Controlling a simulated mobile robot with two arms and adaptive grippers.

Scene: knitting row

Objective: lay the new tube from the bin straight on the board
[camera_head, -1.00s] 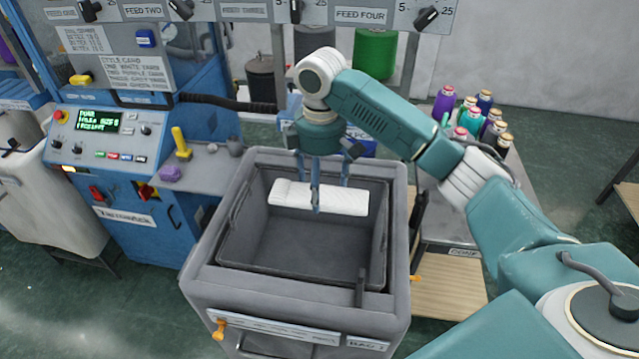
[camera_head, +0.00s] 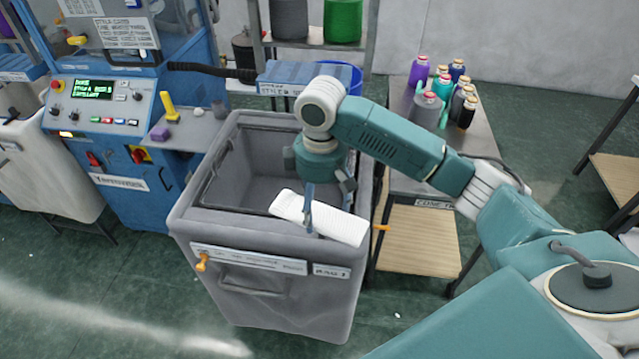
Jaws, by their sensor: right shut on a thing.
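The new tube (camera_head: 338,224) is a white, ribbed, flattened knit piece. It is held tilted above the front right rim of the grey bin (camera_head: 222,218), its right end lower. My right gripper (camera_head: 308,222) is shut on the tube near its middle and hides a narrow strip of it. The part of the bin's inside that shows looks empty. My left gripper is not in view. I cannot make out the board for certain.
A blue knitting machine (camera_head: 130,190) stands left of the bin. A metal table (camera_head: 470,140) with several yarn cones (camera_head: 440,88) stands at the right, with a wooden lower shelf (camera_head: 420,240). Open green floor lies in front of the bin.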

